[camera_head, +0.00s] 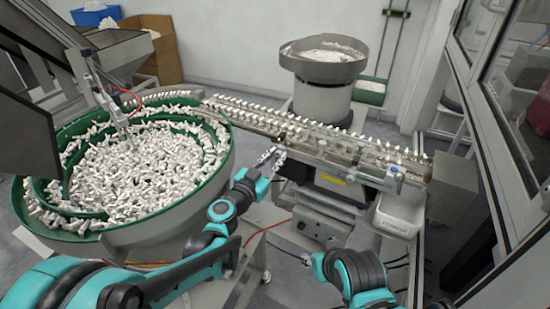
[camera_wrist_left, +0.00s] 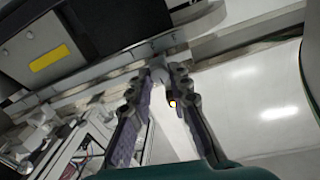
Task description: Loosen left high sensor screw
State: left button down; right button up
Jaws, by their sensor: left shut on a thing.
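My left gripper (camera_head: 271,157) reaches the near side of the linear feed rail (camera_head: 330,135), by its left end, in the head view. In the left wrist view the two purple-padded fingers of my left gripper (camera_wrist_left: 163,82) are shut on a small pale grey part, the sensor screw (camera_wrist_left: 159,64), at the metal rail edge. The fingertips hide most of the screw, and its thread cannot be seen. A small yellow-white round spot (camera_wrist_left: 172,104) shows between the fingers. My right arm shows at the lower right of the head view, but its gripper is not visible.
A large bowl feeder (camera_head: 210,190) full of white caps stands left of my left gripper. A smaller round feeder (camera_head: 324,75) stands behind the rail. A white bin (camera_head: 398,215) hangs at the rail's right end. A glazed frame (camera_head: 485,140) borders the right.

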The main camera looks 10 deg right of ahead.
pick_arm(q)
jog(key=n, duration=1.3)
jog(key=shift+p, duration=0.4)
jog(key=n, duration=0.5)
jog(key=shift+n, duration=0.4)
jog(key=n, duration=0.5)
jog(key=shift+f, duration=0.1)
jog(key=shift+n, duration=0.3)
jog(key=c, duration=1.4)
grip_release()
